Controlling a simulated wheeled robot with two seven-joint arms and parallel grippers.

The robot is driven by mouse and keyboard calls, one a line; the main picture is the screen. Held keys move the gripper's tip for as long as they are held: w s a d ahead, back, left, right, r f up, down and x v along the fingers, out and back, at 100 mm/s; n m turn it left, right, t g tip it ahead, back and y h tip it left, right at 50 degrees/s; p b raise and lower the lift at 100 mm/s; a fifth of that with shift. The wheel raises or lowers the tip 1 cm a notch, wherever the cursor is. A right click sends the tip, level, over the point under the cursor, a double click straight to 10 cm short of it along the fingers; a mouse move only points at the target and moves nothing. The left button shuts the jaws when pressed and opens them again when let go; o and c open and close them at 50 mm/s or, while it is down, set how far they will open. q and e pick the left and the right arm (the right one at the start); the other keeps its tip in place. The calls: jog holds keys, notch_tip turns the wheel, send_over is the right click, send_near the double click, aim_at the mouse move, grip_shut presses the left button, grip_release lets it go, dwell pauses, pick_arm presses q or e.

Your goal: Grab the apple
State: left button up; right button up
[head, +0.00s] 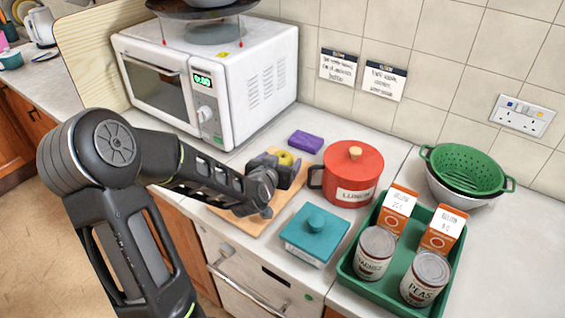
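A yellow-green apple (284,158) shows at the wooden cutting board (240,222) on the counter, in front of the white microwave. My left gripper (282,170) reaches in from the left, low over the board, with its dark fingers right at the apple. The fingers hide the apple's lower part. I cannot tell whether they are closed on it or only beside it. My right gripper is not in view.
A purple sponge (306,142) and a red pot (353,172) stand close to the right of the gripper. A teal box (315,234) is in front. A green tray (350,262) holds cans and cartons. The microwave (255,85) stands behind; a green colander (465,167) is far right.

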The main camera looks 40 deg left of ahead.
aim_at(280, 160)
pick_arm(q)
jog(key=c, duration=1.4)
notch_tip(280, 160, up, 10)
